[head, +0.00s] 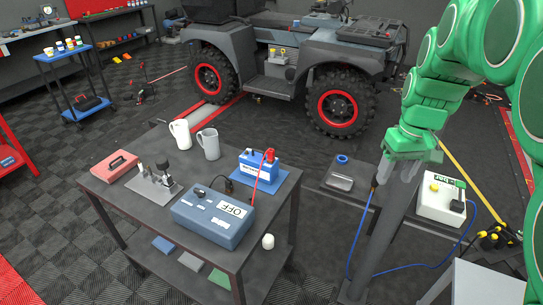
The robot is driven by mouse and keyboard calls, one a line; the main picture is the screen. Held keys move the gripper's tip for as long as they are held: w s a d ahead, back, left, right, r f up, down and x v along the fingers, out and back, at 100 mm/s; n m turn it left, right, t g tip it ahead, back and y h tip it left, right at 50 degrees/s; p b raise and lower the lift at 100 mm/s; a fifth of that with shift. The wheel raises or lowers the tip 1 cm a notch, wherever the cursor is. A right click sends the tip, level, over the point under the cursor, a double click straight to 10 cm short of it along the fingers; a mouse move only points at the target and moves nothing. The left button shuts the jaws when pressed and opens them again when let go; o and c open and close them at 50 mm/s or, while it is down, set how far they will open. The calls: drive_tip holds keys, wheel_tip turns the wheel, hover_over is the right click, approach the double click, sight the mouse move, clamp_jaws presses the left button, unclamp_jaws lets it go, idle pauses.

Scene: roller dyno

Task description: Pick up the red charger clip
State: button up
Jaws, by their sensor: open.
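The red charger clip (270,155) sits on top of the blue battery (258,176), at the battery's right end. My gripper (399,172) is open, at the right, well apart from the clip, in front of a side bench. Its fingers are pale and partly hard to make out. I cannot tell whether it touches the dark nozzle beside it.
A blue hose (357,238) hangs by the side bench. A white box (440,200) stands at right. A vehicle (290,60) stands behind.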

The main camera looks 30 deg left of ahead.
drive_tip(key=w+a+f+n, duration=0.2)
drive_tip(key=w+a+n, duration=0.1)
drive_tip(key=w+a, duration=0.55)
drive_tip(key=n+y, duration=0.2)
drive_tip(key=n, duration=0.6)
hover_over(271, 150)
drive_tip(key=d, duration=0.1)
drive_tip(key=f, duration=1.1)
drive_tip(key=shift+s+d, duration=0.1)
drive_tip(key=shift+s, duration=0.25)
drive_tip(key=shift+x, duration=1.35)
drive_tip(key=shift+w+x, duration=0.25)
drive_tip(key=shift+x, duration=1.1)
drive_tip(key=shift+w+x, duration=0.2)
drive_tip(key=shift+x, duration=1.15)
drive_tip(key=shift+y, duration=0.3)
drive_tip(key=shift+c, duration=0.3)
clamp_jaws()
